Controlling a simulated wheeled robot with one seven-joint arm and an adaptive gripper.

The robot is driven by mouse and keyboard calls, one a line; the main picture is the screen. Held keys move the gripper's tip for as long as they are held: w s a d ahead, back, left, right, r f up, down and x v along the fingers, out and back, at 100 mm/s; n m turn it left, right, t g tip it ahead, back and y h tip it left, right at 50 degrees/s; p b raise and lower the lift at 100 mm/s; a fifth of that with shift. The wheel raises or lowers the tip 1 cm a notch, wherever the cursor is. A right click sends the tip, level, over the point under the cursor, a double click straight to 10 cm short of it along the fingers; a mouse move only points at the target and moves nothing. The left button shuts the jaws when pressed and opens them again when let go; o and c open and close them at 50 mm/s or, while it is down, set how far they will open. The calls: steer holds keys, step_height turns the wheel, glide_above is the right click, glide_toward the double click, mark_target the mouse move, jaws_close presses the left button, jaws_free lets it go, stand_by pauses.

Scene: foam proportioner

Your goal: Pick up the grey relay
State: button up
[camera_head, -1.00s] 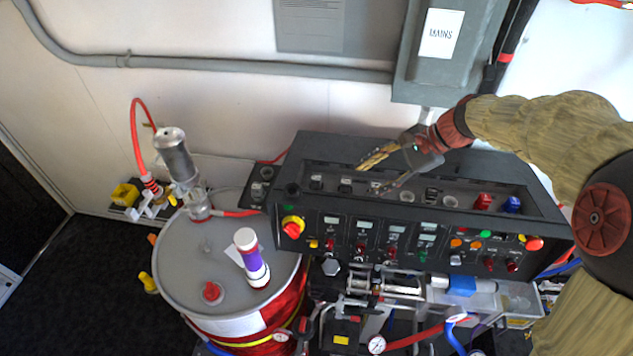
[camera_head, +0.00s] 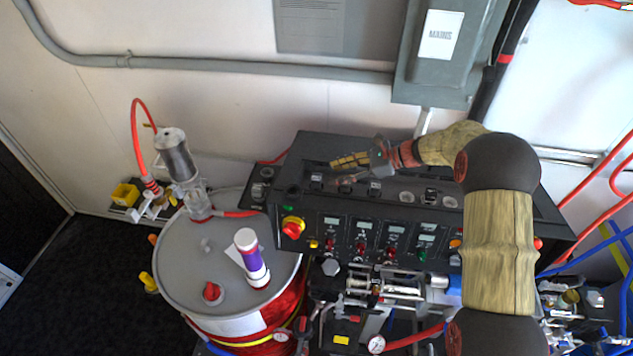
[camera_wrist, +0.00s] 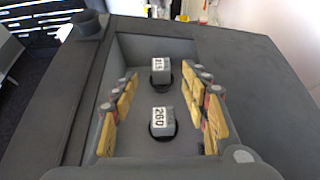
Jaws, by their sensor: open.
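Two grey relays stand upright in the recessed tray of the control console (camera_head: 315,150). In the wrist view, the nearer one (camera_wrist: 162,120) is marked 260 and the farther one (camera_wrist: 160,70) has a number I read as 215. Both sit in round dark sockets. In the head view, one small grey relay (camera_head: 316,178) shows at the tray's left end. My gripper (camera_wrist: 160,88) is open and empty. Its two yellow-padded fingers are on either side of the relays in the wrist view, apart from them. In the head view, my gripper (camera_head: 345,170) hangs over the tray's left part.
Tray walls and the console's raised rim surround the relays. A round black post (camera_wrist: 88,24) rises at the console's far corner. A grey MAINS box (camera_head: 440,50) hangs on the wall behind. A drum with a purple-banded bottle (camera_head: 252,258) stands at left.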

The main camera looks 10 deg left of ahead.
mark_target(318, 177)
steer(key=p+x, duration=0.2)
steer(key=x, duration=0.4)
steer(key=shift+w, duration=0.15)
steer(key=shift+d, duration=0.1)
steer(key=shift+c, duration=1.3)
jaws_close()
